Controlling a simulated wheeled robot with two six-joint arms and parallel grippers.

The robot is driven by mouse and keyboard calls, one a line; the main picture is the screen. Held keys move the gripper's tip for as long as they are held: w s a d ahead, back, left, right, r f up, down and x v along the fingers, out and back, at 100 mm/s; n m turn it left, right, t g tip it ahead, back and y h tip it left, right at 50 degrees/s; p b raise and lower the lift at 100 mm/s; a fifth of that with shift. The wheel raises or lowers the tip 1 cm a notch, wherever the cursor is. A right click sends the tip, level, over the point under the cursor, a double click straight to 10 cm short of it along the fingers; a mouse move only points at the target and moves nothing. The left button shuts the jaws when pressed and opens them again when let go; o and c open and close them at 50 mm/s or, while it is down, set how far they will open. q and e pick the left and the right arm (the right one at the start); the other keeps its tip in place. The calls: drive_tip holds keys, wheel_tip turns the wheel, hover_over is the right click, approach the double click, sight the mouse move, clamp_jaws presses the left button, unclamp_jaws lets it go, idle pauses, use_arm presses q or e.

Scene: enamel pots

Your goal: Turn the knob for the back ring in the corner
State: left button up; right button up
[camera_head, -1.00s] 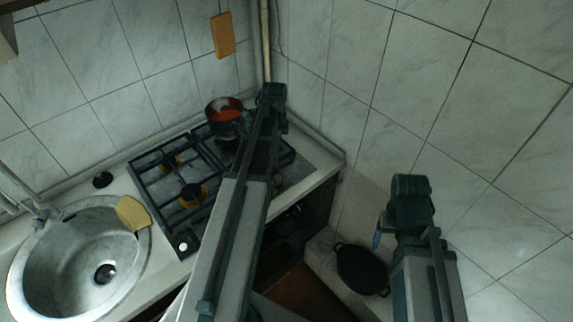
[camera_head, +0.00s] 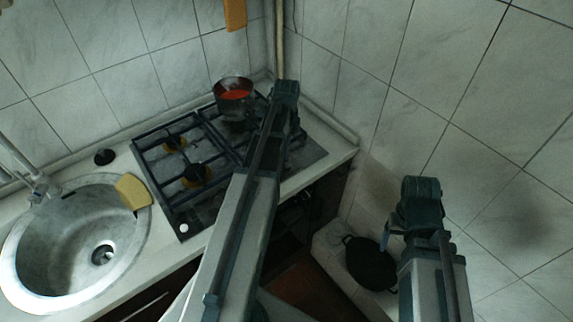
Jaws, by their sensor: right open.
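The gas hob (camera_head: 150,158) is set in the counter. A pot with red contents (camera_head: 234,93) stands on its back ring in the corner and hides that ring. One white knob (camera_head: 183,228) shows at the hob's front left corner. My left arm crosses the front of the hob and hides any other knobs. My left gripper does not show. My right gripper (camera_head: 386,238) shows only in small part beside my right arm, at the lower right, well away from the hob. It is open, and I see nothing in it.
A metal sink (camera_head: 50,245) with a yellow cloth or sponge (camera_head: 132,191) on its rim is left of the hob. A dark pan (camera_head: 371,264) sits low on a pale ledge at the right. Tiled walls meet behind the hob. An orange board (camera_head: 235,14) hangs above.

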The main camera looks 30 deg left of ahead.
use_arm(q)
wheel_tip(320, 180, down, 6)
drive_tip(key=b, duration=0.4)
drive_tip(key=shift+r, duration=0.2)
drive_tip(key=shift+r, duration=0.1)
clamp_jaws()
